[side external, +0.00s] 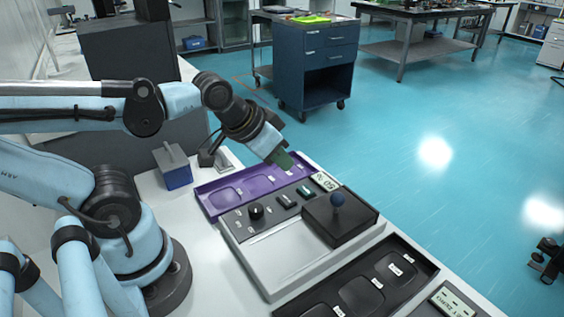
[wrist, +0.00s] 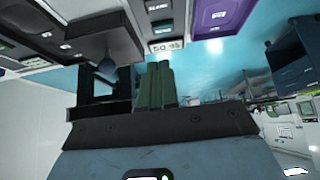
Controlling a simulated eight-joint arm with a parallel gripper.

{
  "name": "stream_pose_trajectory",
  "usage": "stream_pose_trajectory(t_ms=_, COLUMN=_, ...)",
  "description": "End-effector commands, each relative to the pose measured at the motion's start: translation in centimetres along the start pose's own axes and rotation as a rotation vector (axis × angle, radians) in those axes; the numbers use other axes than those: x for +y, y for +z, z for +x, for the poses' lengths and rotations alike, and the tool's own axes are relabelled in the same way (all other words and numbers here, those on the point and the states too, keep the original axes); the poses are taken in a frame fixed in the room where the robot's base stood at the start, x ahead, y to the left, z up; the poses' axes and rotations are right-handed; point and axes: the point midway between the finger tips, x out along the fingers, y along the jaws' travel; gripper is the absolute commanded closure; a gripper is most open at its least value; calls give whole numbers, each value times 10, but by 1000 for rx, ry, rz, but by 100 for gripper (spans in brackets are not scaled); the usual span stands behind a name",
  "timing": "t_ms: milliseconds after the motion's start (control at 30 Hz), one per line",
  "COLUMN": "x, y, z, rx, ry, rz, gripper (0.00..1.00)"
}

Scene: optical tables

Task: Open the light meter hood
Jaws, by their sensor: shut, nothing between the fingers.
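The light meter (side external: 275,250) is a pale grey unit on the bench, with a round black knob, small buttons and a lit display (side external: 325,182). In the wrist view the hood (wrist: 92,88) and the ball (wrist: 107,67) are left of the fingers. My gripper (side external: 284,161) is above the purple tray at the meter's far edge, up and left of the ball and apart from it. Its green fingers (wrist: 157,84) are shut and empty.
A purple tray (side external: 207,189) lies along the meter's far side, and a black tray (side external: 420,262) along its near side. A blue box with a grey top (side external: 178,178) stands at left on the bench. A dark blue cart (side external: 318,65) stands on the floor behind.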

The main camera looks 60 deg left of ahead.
Motion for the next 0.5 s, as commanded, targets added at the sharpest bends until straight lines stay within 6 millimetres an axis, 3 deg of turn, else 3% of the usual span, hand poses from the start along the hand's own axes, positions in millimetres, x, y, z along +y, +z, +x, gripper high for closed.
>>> stream_pose_trajectory(t_ms=33, x=0, y=0, z=0, rx=-1, ry=0, rz=0, gripper=92)
stream_pose_trajectory(t_ms=167, x=3, y=-6, z=-2, rx=-29, ry=10, rz=4, gripper=72)
stream_pose_trajectory(t_ms=333, x=15, y=-30, z=-10, rx=-156, ry=53, rz=21, gripper=46)
stream_pose_trajectory(t_ms=500, x=34, y=-58, z=-16, rx=-330, ry=119, rz=52, gripper=44)
